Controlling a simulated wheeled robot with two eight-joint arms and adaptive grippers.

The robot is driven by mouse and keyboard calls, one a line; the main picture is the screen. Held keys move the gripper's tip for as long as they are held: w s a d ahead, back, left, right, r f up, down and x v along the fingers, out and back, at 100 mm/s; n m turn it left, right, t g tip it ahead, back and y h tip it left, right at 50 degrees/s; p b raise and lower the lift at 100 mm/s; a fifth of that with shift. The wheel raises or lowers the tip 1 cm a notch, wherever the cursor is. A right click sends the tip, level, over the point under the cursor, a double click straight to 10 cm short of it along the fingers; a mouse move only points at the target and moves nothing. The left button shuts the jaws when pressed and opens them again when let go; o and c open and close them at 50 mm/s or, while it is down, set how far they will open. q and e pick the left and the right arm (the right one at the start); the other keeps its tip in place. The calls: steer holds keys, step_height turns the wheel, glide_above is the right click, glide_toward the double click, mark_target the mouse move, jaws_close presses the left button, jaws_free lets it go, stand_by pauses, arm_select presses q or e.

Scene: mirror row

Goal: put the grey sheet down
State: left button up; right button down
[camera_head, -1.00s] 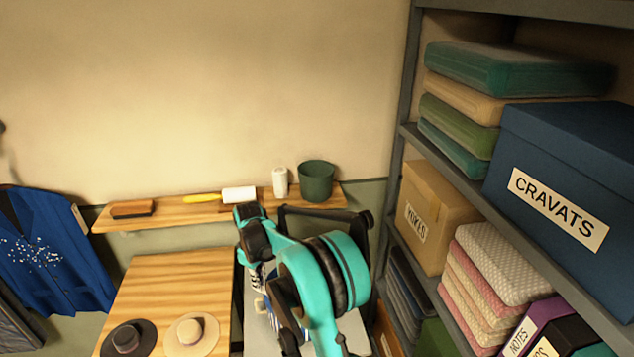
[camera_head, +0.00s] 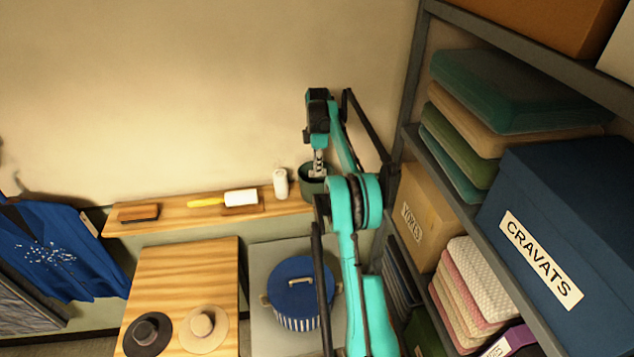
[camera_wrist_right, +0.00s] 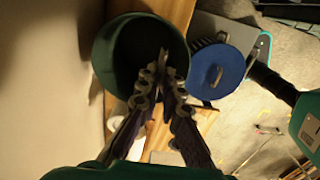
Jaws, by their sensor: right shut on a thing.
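My right gripper (camera_head: 319,164) points down over the dark green bin (camera_head: 309,186) at the right end of the wall shelf. In the right wrist view, its fingers (camera_wrist_right: 164,80) are closed together over the mouth of the green bin (camera_wrist_right: 104,62). A thin greyish sliver, probably the grey sheet (camera_wrist_right: 162,56), shows at the fingertips; it is too small and dark to make out well. In the head view the sheet cannot be picked out. My left gripper is not in view.
A blue lidded pot (camera_head: 292,280) stands below. The shelving rack (camera_head: 460,212), with a blue box (camera_head: 570,215), rises close on the right.

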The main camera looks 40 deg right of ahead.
step_height(320, 180, down, 7)
steer(key=shift+a+r+p, duration=0.1)
steer(key=shift+r+p, duration=0.05)
steer(key=shift+p, duration=0.2)
steer(key=shift+s+a, duration=0.1)
steer(key=shift+s, duration=0.05)
steer(key=shift+f+b, duration=0.6)
steer(key=shift+f, duration=0.05)
steer(key=c, duration=2)
jaws_free()
steer(key=shift+r, duration=0.1)
